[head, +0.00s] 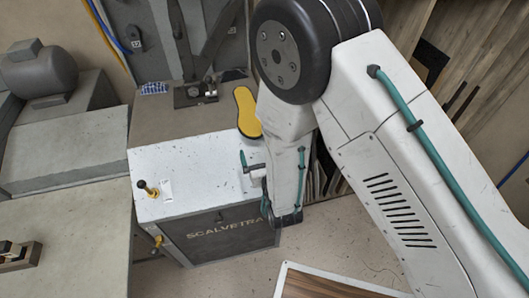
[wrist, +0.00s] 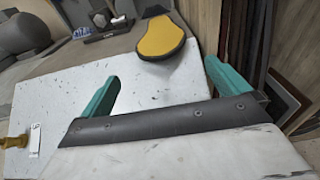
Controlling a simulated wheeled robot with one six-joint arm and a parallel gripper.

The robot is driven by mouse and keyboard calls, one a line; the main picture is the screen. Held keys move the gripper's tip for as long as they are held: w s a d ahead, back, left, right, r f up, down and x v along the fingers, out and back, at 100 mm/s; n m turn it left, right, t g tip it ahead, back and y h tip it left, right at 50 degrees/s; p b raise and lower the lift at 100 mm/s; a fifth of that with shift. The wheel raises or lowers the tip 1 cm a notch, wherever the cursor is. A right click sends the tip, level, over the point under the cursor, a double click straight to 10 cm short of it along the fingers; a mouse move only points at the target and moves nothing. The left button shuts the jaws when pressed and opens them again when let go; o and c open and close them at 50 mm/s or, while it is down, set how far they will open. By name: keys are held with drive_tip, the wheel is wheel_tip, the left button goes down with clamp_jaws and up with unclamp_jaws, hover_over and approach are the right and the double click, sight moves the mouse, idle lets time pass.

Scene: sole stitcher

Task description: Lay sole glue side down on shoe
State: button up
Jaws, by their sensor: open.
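A yellow sole (head: 246,112) with a dark edge lies at the right side of the machine's top, partly beside my arm in the head view. In the wrist view the sole (wrist: 161,37) is ahead of my gripper, its yellow face up and its rounded end toward me. My gripper (wrist: 161,72) has two teal fingers spread wide with nothing between them. It is apart from the sole. In the head view my gripper (head: 254,182) is above the right front edge of the white top, and my arm hides part of it. I cannot make out a shoe.
A dark metal fixture (head: 196,94) stands at the back. Grey benches are on the left. Leaning boards (wrist: 285,70) stand close on the right.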

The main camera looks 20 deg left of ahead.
sight(256, 132)
drive_tip(key=shift+x, duration=4.9)
drive_tip(key=shift+d, duration=0.1)
drive_tip(key=c, duration=1.2)
drive_tip(key=shift+r, duration=0.1)
drive_tip(key=shift+r, duration=1.5)
